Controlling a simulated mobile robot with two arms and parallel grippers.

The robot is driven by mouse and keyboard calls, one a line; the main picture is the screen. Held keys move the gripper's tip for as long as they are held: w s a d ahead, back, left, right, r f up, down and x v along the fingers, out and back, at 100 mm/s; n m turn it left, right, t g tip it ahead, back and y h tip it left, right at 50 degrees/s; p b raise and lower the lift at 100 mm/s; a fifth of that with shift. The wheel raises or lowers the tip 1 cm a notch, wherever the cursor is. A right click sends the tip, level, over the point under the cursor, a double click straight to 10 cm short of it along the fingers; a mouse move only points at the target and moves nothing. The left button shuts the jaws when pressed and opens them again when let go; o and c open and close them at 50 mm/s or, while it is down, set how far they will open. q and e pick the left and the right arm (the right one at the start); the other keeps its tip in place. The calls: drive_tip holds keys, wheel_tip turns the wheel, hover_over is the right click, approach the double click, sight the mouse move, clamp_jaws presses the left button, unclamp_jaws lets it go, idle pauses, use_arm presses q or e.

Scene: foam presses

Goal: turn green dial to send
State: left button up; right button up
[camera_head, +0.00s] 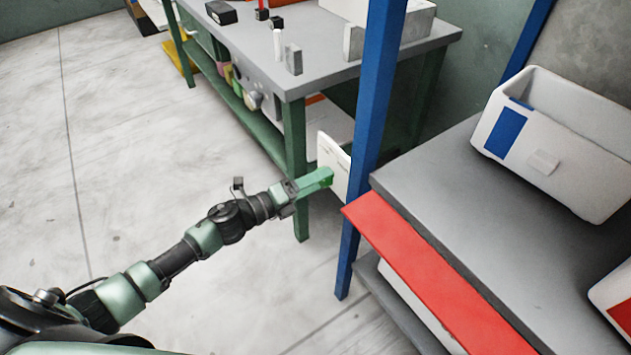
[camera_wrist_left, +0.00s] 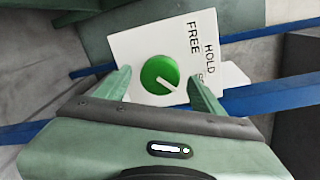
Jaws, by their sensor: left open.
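The green dial (camera_wrist_left: 160,74) is a round knob on a white panel (camera_wrist_left: 130,45) in the left wrist view. A white mark on it points toward the picture's lower right. The panel carries the words FREE and HOLD, and a third label partly hidden by a finger. My left gripper (camera_wrist_left: 158,80) is open, with one finger on each side of the dial; I cannot tell whether they touch it. In the head view my left gripper (camera_head: 325,177) is at the white panel (camera_head: 333,152), and I cannot make out the dial. My right gripper is not in view.
A blue post (camera_head: 372,110) stands just right of the panel. A grey shelf with a red front edge (camera_head: 430,270) holds a white bin (camera_head: 560,165). A green-legged table (camera_head: 325,75) with small items stands behind. The floor at left is clear.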

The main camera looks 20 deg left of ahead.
use_arm(q)
drive_tip(key=v, duration=0.7)
drive_tip(key=shift+s+a, duration=0.25)
drive_tip(key=shift+s, duration=0.05)
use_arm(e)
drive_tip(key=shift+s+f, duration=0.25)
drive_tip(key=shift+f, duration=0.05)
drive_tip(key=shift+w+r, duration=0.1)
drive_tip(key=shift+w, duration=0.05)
